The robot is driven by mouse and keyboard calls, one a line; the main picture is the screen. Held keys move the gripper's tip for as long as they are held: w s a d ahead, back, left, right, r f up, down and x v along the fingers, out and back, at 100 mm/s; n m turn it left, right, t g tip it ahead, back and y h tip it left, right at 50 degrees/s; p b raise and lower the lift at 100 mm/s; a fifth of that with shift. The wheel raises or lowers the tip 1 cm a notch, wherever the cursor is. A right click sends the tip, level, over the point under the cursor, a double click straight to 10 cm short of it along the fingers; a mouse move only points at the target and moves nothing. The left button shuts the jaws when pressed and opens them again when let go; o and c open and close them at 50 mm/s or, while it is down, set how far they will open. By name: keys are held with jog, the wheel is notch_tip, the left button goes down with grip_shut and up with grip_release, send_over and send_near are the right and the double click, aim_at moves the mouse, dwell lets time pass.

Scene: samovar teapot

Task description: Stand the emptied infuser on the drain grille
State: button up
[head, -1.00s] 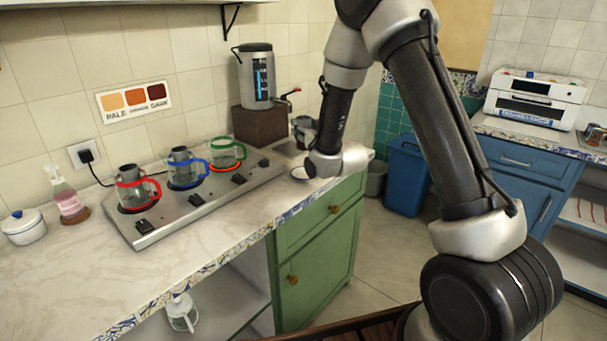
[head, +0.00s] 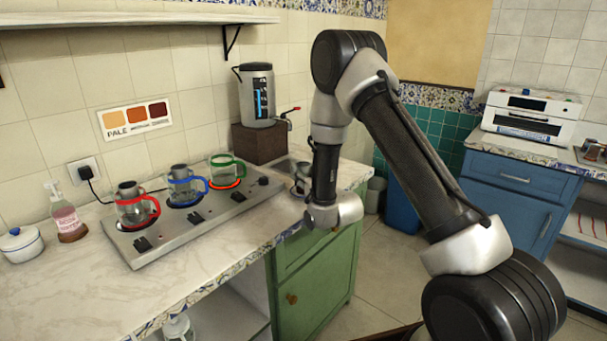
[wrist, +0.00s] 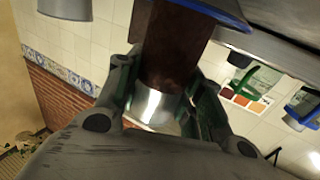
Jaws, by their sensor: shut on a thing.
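In the head view my arm ends beside the counter's right end, and my wrist (head: 335,212) hides the gripper. In the wrist view my gripper (wrist: 162,98) is shut on a cylinder, which I take for the infuser (wrist: 155,105). It is shiny metal between the fingers and dark brown beyond them. A blue-edged rim (wrist: 228,16) is at its far end; I cannot tell whether it belongs to the infuser. The drain grille is not clearly visible. A grey metal area (head: 281,166) lies beside the samovar's block, partly hidden.
Teapots with red (head: 135,210), blue (head: 187,189) and green (head: 226,170) trim stand on a metal warmer (head: 215,210). The samovar (head: 258,98) stands on a brown block (head: 258,142). A small metal vessel (head: 301,182) is near my wrist. The front counter (head: 190,262) is clear.

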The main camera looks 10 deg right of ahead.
jog(key=o, duration=1.1)
jog(key=shift+f, duration=0.1)
